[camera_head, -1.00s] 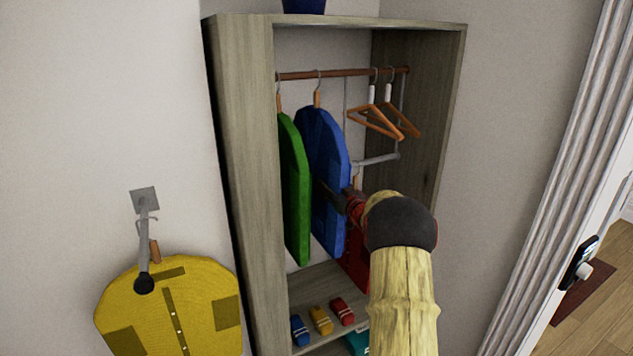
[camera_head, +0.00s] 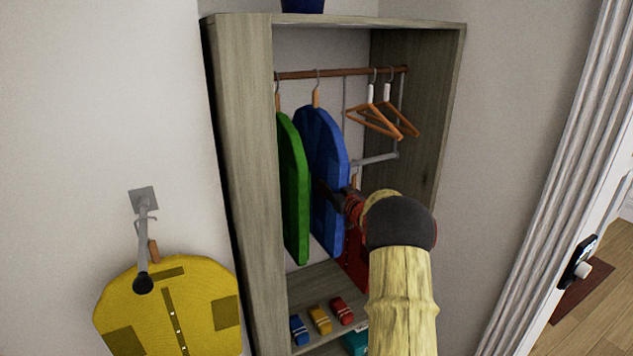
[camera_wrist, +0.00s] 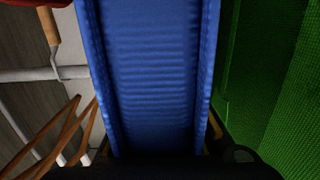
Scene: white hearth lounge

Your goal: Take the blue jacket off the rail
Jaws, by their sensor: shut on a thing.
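The blue jacket (camera_head: 322,165) hangs from the wooden rail (camera_head: 335,73) inside the wardrobe, on a hanger whose hook is over the rail. My gripper (camera_head: 330,195) is at the jacket's front edge, shut on it; the fingertips are partly hidden in the head view. In the wrist view the blue jacket (camera_wrist: 155,75) fills the middle, running down between the jaws at the bottom edge.
A green jacket (camera_head: 293,190) hangs close on the left. Empty hangers (camera_head: 375,122) hang at the rail's right. A red garment (camera_head: 355,262) is lower behind my arm. Small shoes (camera_head: 320,318) stand on the shelf. A yellow jacket (camera_head: 185,310) hangs outside, left.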

